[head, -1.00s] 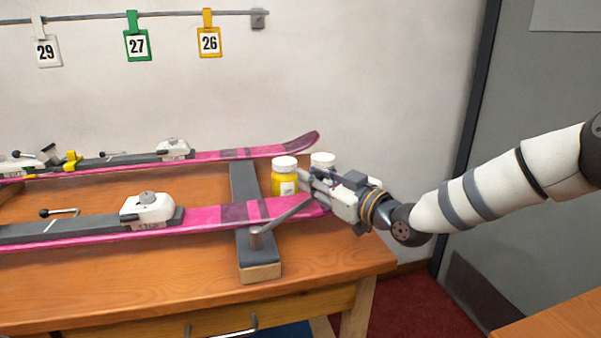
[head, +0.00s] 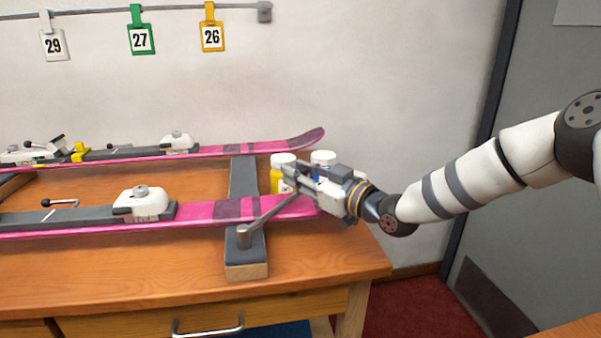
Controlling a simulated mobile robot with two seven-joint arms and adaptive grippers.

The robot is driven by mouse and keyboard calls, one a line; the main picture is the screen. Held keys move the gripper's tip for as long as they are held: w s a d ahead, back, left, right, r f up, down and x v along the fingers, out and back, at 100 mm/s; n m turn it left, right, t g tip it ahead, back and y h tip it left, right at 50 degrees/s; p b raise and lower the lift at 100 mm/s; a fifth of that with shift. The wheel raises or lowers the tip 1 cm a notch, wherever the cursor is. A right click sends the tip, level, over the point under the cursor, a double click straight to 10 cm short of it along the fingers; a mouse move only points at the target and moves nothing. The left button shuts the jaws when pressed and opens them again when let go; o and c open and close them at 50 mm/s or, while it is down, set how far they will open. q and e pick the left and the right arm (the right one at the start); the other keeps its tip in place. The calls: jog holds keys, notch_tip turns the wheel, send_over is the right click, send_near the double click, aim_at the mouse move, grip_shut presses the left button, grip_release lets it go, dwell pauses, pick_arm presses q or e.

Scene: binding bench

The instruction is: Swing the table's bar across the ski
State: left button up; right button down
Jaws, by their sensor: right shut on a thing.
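The table's metal bar (head: 267,217) pivots on a short post on the grey padded support (head: 246,262), in front of the ski. It slants up and right, and in the picture its far part overlaps the ski near the tip. My right gripper (head: 294,182) is shut on the bar's far end; its fingers partly hide the grip. My left gripper is not in view.
A yellow jar (head: 277,178) and a white-lidded jar (head: 322,158) stand close behind my right gripper, partly hidden. A second pink ski (head: 225,151) lies farther back. A white binding (head: 141,203) sits on the near ski. The table front is clear.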

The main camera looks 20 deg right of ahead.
jog(key=c, duration=1.3)
grip_release()
jog(key=v, duration=1.2)
jog(key=shift+c, duration=0.5)
